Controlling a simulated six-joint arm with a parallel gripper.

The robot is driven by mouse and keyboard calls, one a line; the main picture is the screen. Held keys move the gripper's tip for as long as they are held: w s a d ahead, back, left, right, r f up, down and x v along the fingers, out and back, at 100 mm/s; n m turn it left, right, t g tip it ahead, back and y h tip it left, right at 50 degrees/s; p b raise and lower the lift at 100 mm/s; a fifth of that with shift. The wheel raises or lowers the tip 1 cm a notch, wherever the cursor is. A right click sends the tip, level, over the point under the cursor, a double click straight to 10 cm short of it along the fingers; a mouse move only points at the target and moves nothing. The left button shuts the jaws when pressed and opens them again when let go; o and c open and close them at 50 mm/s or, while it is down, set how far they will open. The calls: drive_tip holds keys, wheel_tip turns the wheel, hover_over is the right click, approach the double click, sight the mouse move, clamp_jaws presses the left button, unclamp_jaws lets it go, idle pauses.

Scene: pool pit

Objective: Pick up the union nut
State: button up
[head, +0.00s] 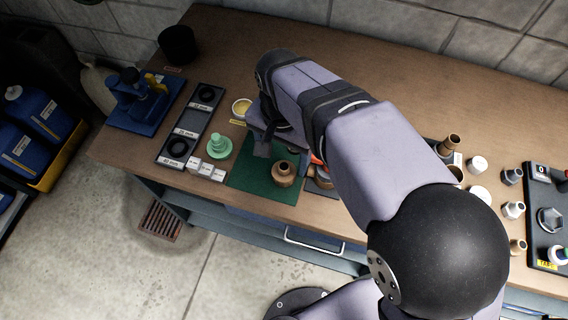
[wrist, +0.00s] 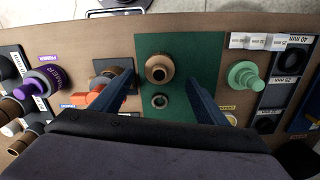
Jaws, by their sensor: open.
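A tan-brown ringed fitting (head: 284,173) stands on the green mat (head: 240,180). It also shows in the wrist view (wrist: 159,68), with a dark round opening on top. I cannot tell for sure which of these is the union nut. My gripper (wrist: 159,84) is open above the mat and empty, with one blue finger on each side of the fitting and ring. In the head view my gripper (head: 266,142) is partly covered by my arm.
A pale green stepped piece (head: 218,146) and white labelled blocks (head: 206,169) stand left of the mat. A black tray with rings (head: 190,128) lies beyond them. An orange-handled item (wrist: 92,97) is beside the mat. Several fittings and a tray with a dark hexagonal piece (head: 550,220) are at right.

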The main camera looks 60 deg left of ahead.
sight(284, 166)
drive_tip(key=shift+w+f+p, duration=0.1)
drive_tip(key=shift+f+p, duration=0.8)
drive_tip(key=shift+f, duration=1.7)
drive_tip(key=c, duration=1.1)
